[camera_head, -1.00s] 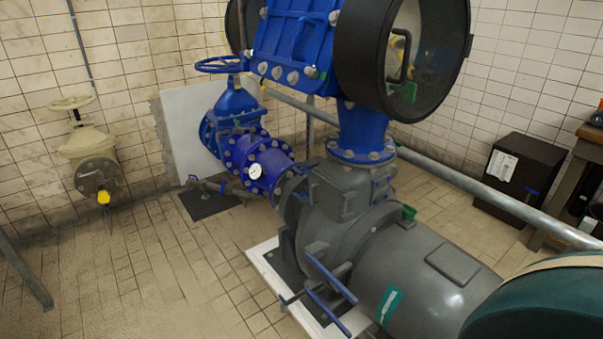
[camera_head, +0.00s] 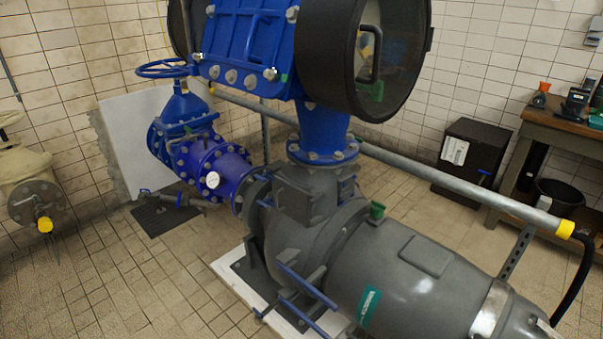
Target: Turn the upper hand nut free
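I see no part clearly marked as the upper hand nut. On the near side of the grey pump (camera_head: 398,278) are two long blue bars, one above the other, which may be hand nut handles. The upper blue bar (camera_head: 308,287) slants down to the right. The lower blue bar (camera_head: 303,320) runs roughly parallel below it, close to the bottom edge of the picture. Nothing is touching either bar in view. Neither of my grippers is in view.
A blue valve with a handwheel (camera_head: 164,69) stands at the left. A large black-rimmed cylinder (camera_head: 330,50) overhangs the pump. A grey pipe (camera_head: 400,165) runs behind it. A wooden workbench (camera_head: 560,128) stands at right. The tiled floor (camera_head: 120,275) at front left is clear.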

